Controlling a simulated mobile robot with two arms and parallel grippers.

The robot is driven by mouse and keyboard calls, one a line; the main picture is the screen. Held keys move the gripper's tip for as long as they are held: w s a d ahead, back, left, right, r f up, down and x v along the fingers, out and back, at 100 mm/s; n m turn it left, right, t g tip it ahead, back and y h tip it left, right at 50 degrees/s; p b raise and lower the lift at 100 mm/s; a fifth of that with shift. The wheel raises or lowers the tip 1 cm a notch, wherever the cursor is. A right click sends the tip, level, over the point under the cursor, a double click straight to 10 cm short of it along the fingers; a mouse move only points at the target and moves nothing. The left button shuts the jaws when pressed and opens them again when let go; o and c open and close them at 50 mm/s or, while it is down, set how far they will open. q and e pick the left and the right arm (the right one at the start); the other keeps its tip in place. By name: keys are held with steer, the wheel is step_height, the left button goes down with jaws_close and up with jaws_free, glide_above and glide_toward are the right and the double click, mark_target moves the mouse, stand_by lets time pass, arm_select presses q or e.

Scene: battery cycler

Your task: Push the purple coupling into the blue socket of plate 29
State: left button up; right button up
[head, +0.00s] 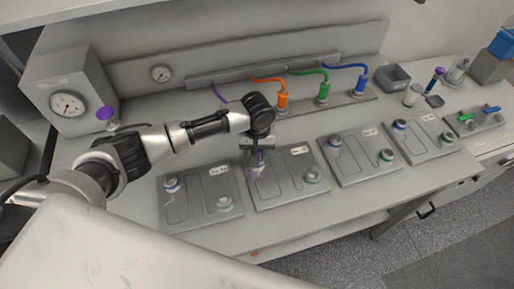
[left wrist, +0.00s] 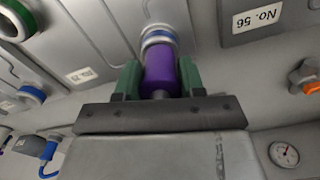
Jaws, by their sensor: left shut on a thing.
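My left gripper (head: 259,151) is shut on the purple coupling (head: 260,157), which also shows between green fingers in the left wrist view (left wrist: 161,75). The coupling is over the left rear corner of the second plate from the left (head: 282,190). A blue-ringed socket (left wrist: 158,36) lies directly in line with the coupling's lower end. I cannot tell whether the coupling has entered it. This plate's number is too small to read. The plate beside it bears the label No. 56 (left wrist: 262,18). My right gripper is not in view.
More plates with blue and green sockets stand to the right, such as the third plate (head: 365,165). Behind are orange (head: 282,99), green (head: 323,92) and blue (head: 360,82) hose couplings on a rail. A gauge box (head: 72,95) stands at left. The bench front strip is clear.

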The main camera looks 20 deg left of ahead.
arm_select(q)
steer(key=shift+f, duration=0.1)
steer(key=o, duration=1.6)
step_height(320, 180, up, 11)
steer(key=shift+f+b, duration=0.1)
steer(key=shift+b, duration=0.8)
